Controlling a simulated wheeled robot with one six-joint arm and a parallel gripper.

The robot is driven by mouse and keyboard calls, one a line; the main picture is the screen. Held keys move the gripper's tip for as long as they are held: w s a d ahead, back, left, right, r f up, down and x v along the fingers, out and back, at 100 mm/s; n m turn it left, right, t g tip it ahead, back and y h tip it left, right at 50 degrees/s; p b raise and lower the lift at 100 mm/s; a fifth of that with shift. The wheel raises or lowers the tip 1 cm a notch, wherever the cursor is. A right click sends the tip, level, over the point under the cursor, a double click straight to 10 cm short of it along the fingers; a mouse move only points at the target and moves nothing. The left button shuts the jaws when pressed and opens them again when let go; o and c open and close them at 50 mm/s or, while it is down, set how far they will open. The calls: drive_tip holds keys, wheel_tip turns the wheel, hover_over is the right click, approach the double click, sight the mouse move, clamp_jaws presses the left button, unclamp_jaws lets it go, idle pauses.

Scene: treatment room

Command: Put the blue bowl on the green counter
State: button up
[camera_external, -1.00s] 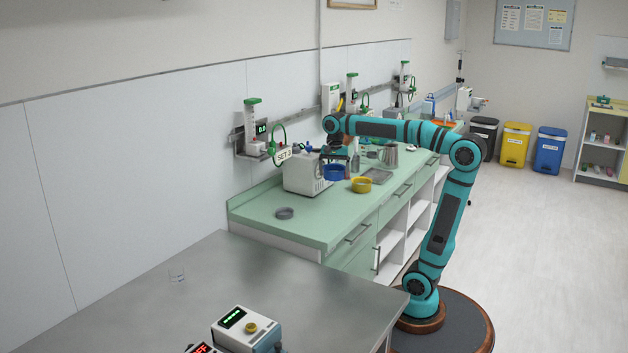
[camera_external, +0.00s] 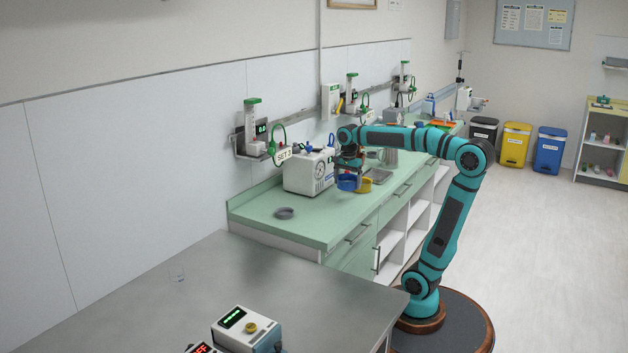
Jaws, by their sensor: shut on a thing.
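The blue bowl (camera_external: 347,183) is held by my gripper (camera_external: 348,172), which is shut on it. The bowl is low over the green counter (camera_external: 310,215), in front of the yellow bowl (camera_external: 364,186) and partly covering it. I cannot tell whether the blue bowl touches the counter. My gripper points down from above, and its fingertips are too small to see clearly.
A white device with a gauge (camera_external: 308,172) stands left of the bowl. A grey ring-shaped dish (camera_external: 285,213) lies near the counter's front left. A metal tray (camera_external: 378,175) and a metal jug (camera_external: 390,158) are behind. The counter's front left is mostly clear.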

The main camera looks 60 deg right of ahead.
sight(347, 202)
drive_tip(key=shift+f, duration=3.2)
drive_tip(key=shift+f, duration=0.15)
drive_tip(key=o, duration=0.7)
wheel_tip(347, 202, up, 12)
drive_tip(key=shift+r, duration=0.2)
